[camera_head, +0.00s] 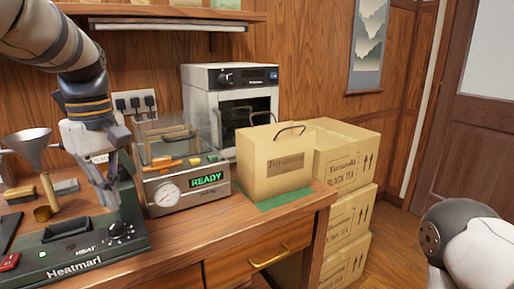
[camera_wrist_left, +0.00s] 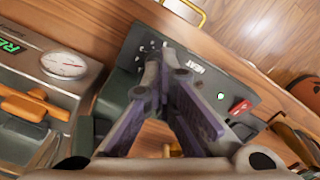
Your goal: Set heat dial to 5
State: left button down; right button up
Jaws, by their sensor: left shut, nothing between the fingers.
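The heat dial (camera_head: 120,231) is a small dark knob with white marks around it, on the sloped front of the dark green Heatmarl unit (camera_head: 75,267). My left gripper (camera_head: 110,203) is shut and empty, pointing down just above and behind the dial. In the left wrist view my left gripper (camera_wrist_left: 155,60) has its fingertips together over the marked dial area, and they hide most of the dial. I cannot tell whether they touch it or which number it points to. The HEAT label (camera_wrist_left: 197,69) is beside it. My right gripper is out of view.
A press with a gauge (camera_head: 167,194) and a READY display (camera_head: 207,179) stands right of the unit. A red switch (camera_wrist_left: 240,107) and green light (camera_wrist_left: 221,96) share the panel. A paper bag (camera_head: 275,165) stands at the right.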

aim_at(121, 243)
pick_arm(q)
jog(key=f, duration=0.4)
jog(key=s+f, duration=0.1)
jog(key=f, duration=0.1)
jog(key=shift+d+f, duration=0.1)
jog(key=shift+f, duration=0.1)
